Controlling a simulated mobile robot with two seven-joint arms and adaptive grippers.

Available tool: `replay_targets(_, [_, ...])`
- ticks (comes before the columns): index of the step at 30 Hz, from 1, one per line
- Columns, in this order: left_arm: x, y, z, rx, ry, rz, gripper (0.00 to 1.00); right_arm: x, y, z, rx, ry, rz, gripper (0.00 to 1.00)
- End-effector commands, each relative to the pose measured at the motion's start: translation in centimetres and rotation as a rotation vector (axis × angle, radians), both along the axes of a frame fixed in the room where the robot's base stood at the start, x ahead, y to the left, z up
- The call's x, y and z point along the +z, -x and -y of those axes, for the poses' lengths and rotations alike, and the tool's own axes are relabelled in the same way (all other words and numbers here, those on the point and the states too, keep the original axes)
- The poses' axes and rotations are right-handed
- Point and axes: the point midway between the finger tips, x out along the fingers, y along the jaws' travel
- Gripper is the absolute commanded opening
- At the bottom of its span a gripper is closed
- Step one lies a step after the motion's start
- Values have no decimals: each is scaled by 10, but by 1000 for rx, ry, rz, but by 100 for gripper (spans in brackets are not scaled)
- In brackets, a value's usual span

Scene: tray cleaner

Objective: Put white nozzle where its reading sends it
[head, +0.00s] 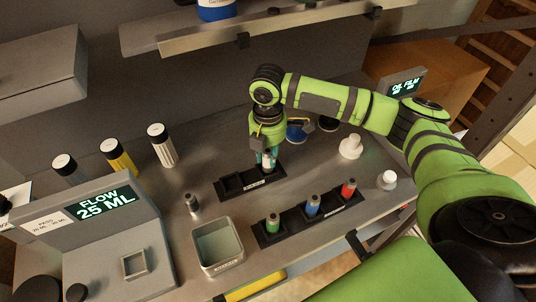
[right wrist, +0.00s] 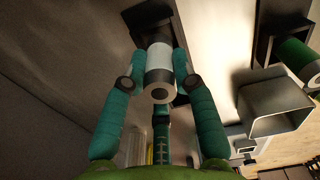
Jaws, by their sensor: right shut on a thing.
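The white nozzle (right wrist: 160,72) is between the fingers of my right gripper (right wrist: 157,85), which is shut on it. In the head view my right gripper (head: 267,158) reaches down over the right part of a black two-place holder (head: 232,184). The nozzle's far end is at a dark socket in the wrist view; I cannot tell how deep it sits. The flow station's screen (head: 105,203) reads "FLOW 25 ML". A paper label (head: 48,222) beside it appears to give a pass range of 20 to 30 ML. My left gripper is not in view.
A black rack (head: 292,227) holds green, blue and red nozzles. Bottles (head: 161,145) stand at the back left. White pieces (head: 350,146) stand right.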

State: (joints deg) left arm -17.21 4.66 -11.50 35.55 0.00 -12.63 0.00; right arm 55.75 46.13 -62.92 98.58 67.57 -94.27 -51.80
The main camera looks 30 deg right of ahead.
Motion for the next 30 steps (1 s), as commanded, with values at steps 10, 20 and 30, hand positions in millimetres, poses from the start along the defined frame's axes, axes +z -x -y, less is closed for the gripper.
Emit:
replay_targets(10, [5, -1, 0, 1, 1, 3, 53, -17, 0, 0, 1, -1, 3, 0])
replay_targets(20, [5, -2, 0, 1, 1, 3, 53, -20, 0, 0, 1, -1, 1, 52])
replay_targets(30, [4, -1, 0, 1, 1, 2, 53, -15, -1, 0, 0, -1, 4, 52])
